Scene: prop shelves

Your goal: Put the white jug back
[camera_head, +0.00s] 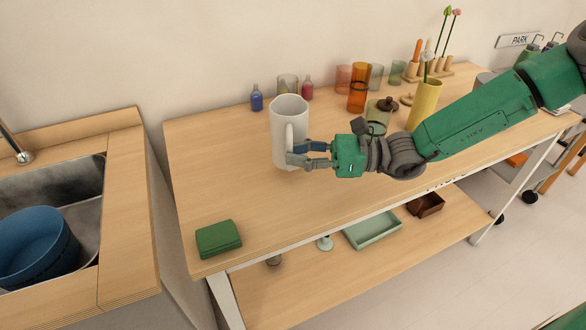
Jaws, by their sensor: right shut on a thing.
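The white jug (282,120) is upright at the left part of the wooden table, with its handle turned toward my right gripper. My right gripper (297,154) reaches in from the right and is shut on the jug's handle. The fingers hide part of the handle. I cannot tell whether the jug's base touches the tabletop. My left gripper is not in view.
A blue bottle (257,98), a pink bottle (307,90) and several glasses stand behind the jug. An orange tumbler (358,92) and a yellow vase (425,104) stand right of it.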

